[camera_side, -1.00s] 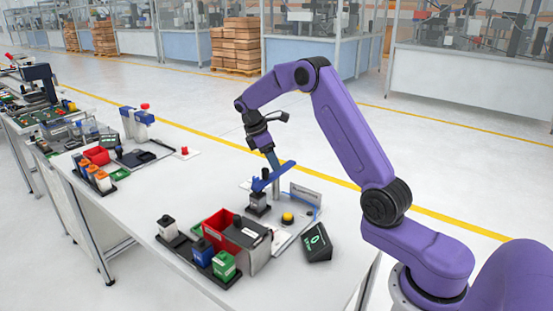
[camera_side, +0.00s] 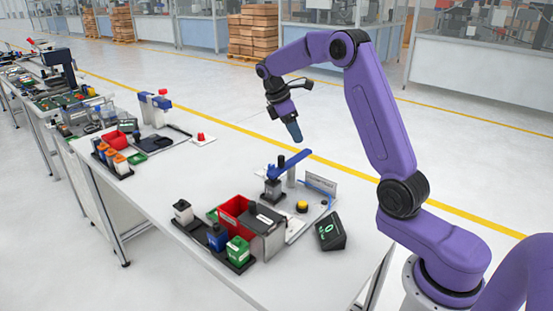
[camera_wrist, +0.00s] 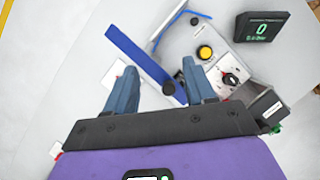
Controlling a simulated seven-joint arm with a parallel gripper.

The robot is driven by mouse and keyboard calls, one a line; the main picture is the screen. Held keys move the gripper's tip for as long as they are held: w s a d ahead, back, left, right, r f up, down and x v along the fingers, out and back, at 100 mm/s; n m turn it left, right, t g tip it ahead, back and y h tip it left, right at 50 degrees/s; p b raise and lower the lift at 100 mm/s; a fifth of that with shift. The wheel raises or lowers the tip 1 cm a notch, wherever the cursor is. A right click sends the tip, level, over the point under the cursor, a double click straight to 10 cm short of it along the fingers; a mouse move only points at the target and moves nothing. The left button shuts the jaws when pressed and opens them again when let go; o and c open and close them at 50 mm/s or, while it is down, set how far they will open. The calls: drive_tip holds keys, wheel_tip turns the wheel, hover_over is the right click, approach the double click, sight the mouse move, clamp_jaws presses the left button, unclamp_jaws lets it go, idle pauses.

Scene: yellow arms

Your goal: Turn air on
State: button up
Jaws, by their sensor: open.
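A blue lever arm (camera_side: 290,163) reaches over a small dark-based block (camera_side: 272,190) on a light fixture plate. It crosses diagonally below the fingers in the wrist view (camera_wrist: 140,55). A yellow round button (camera_side: 301,206) sits on the plate; it also shows in the wrist view (camera_wrist: 205,52). A rotary knob on a light dial (camera_wrist: 231,78) lies right of my fingers in the wrist view. I cannot tell which control is for air. My gripper (camera_side: 296,137) is open and empty, above and apart from the lever; its fingers show in the wrist view (camera_wrist: 159,68).
A black display (camera_side: 330,232) showing 0 stands at the fixture's front right. A red bin (camera_side: 233,211) and blue (camera_side: 217,237) and green (camera_side: 238,252) containers stand left. A small sign (camera_side: 321,184) stands behind the button.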

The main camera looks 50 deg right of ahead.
drive_tip(key=w+a+r+n+t+h, duration=0.1)
drive_tip(key=w+a+r+n+t, duration=0.15)
drive_tip(key=w+n, duration=0.75)
drive_tip(key=m, duration=0.4)
approach(271, 165)
drive_tip(key=x, duration=0.8)
drive_tip(key=shift+d+f, duration=0.15)
drive_tip(key=shift+f, duration=0.2)
drive_tip(key=shift+c, duration=0.3)
clamp_jaws()
